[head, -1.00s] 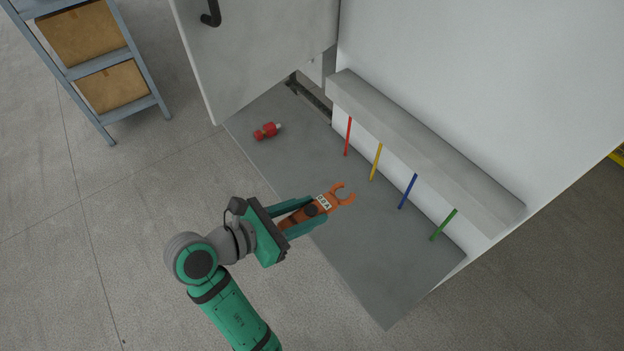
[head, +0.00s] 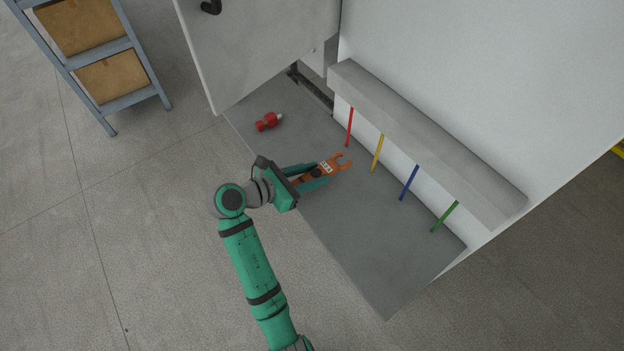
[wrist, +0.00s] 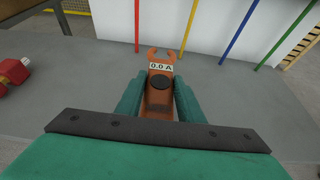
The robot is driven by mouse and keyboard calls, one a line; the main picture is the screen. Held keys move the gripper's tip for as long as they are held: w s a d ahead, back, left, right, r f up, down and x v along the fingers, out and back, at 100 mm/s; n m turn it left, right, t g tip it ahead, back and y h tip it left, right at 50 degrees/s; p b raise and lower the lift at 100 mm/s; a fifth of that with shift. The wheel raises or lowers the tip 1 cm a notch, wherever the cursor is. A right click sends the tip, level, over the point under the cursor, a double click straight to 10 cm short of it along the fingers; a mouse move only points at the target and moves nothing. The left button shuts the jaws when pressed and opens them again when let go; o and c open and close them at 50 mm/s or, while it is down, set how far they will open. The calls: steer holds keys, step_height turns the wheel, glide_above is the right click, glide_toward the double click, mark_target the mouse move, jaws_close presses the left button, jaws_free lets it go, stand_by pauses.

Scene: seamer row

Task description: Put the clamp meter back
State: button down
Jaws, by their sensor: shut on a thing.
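The orange clamp meter (head: 325,169) is between the teal fingers of my gripper (head: 315,176), which is shut on it. Its open-ended jaws point toward the coloured rods. In the wrist view the clamp meter (wrist: 160,82) shows a "0.0 A" display and a dark round dial, with a finger of my gripper (wrist: 160,100) on each side. The meter is over the grey shelf surface (head: 370,260); I cannot tell whether it touches it.
Red (head: 349,127), yellow (head: 377,153), blue (head: 409,183) and green (head: 444,217) rods stand below a grey ledge (head: 430,145). A red object (head: 268,122) lies at the surface's far left. An open door (head: 260,50) stands behind it. The near right surface is clear.

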steer(key=shift+w+f, duration=0.25)
steer(key=shift+f, duration=1.5)
steer(key=shift+f, duration=0.1)
steer(key=c, duration=1.2)
jaws_free()
steer(key=v, duration=1.2)
